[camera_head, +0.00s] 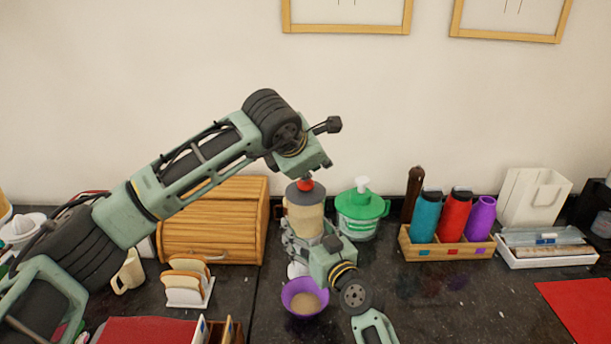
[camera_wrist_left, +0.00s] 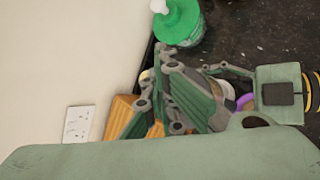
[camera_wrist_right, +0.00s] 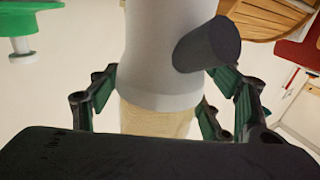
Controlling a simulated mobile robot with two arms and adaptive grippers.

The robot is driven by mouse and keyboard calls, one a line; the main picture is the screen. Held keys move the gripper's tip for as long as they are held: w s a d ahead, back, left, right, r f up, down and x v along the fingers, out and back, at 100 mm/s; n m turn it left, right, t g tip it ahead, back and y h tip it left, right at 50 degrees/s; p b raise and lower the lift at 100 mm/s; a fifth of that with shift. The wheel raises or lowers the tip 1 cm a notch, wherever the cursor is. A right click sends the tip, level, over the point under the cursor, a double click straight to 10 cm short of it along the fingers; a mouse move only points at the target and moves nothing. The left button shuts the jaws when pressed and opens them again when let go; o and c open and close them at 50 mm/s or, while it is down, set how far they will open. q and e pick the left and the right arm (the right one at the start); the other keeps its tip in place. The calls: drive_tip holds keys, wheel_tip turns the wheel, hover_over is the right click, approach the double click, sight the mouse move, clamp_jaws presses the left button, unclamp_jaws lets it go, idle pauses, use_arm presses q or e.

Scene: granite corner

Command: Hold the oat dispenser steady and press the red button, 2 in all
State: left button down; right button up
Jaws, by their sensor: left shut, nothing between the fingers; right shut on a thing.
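The oat dispenser (camera_head: 305,220) stands upright on the dark counter, a clear body of oats with a grey top and a red button (camera_head: 305,184). My right gripper (camera_head: 302,244) is shut around its lower body; in the right wrist view the fingers flank the dispenser (camera_wrist_right: 160,120). My left gripper (camera_head: 311,168) is shut and empty, just above the red button; I cannot tell whether it touches. Its closed fingers (camera_wrist_left: 190,100) hide the button in the left wrist view. A purple bowl (camera_head: 288,291) with oats in it sits in front of the dispenser.
A green-lidded jar with a white pump (camera_head: 361,208) stands close right of the dispenser. A wooden bread box (camera_head: 210,225) is to the left, with a toast rack (camera_head: 187,283) before it. A bottle crate (camera_head: 447,250) is to the right.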

use_arm(q)
drive_tip(key=shift+a+f, duration=0.1)
drive_tip(key=shift+a, duration=0.05)
drive_tip(key=shift+r, duration=1.55)
drive_tip(key=shift+r, duration=2.55)
wheel_tip(320, 180, up, 4)
drive_tip(key=shift+f, duration=0.1)
drive_tip(key=shift+f, duration=4.4)
